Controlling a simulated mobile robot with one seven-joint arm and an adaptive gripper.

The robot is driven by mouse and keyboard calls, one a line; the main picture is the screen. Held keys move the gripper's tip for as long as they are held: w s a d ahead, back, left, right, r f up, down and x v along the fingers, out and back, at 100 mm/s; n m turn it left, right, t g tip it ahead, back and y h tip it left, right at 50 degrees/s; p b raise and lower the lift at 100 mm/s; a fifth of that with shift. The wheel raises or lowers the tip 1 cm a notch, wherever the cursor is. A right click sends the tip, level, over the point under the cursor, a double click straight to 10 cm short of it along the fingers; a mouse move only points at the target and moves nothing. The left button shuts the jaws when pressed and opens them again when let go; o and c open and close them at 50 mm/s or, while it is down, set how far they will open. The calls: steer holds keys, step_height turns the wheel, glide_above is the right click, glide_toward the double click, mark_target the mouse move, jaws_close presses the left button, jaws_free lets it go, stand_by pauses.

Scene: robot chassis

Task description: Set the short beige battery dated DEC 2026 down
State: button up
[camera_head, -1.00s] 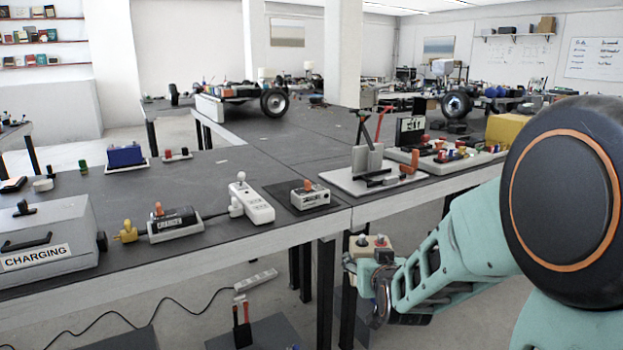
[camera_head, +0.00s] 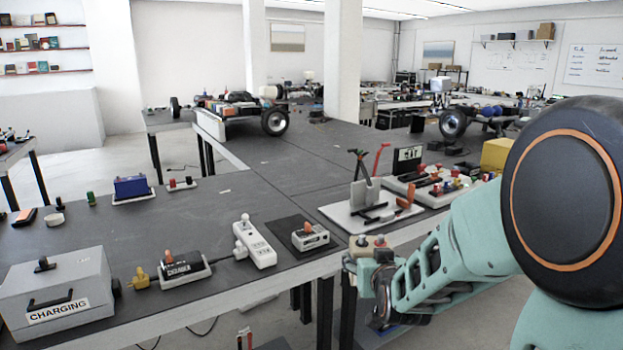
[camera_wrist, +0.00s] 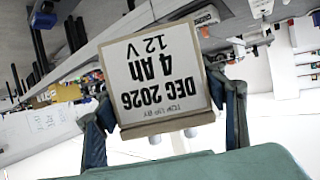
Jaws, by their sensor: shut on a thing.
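The short beige battery (camera_wrist: 155,75) fills the middle of the wrist view, its label "DEC 2026, 4 Ah, 12 V" upside down in the picture. The battery is held off to the right of the near table edge, around tabletop height in the picture. I cannot tell its exact gap from the edge.
A white board with a stand (camera_head: 343,217) is behind my gripper.

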mark_target(369, 244)
step_height(369, 244, up, 20)
steer(key=p, duration=1.8)
steer(key=shift+w+a, duration=0.1)
steer(key=shift+a, duration=0.1)
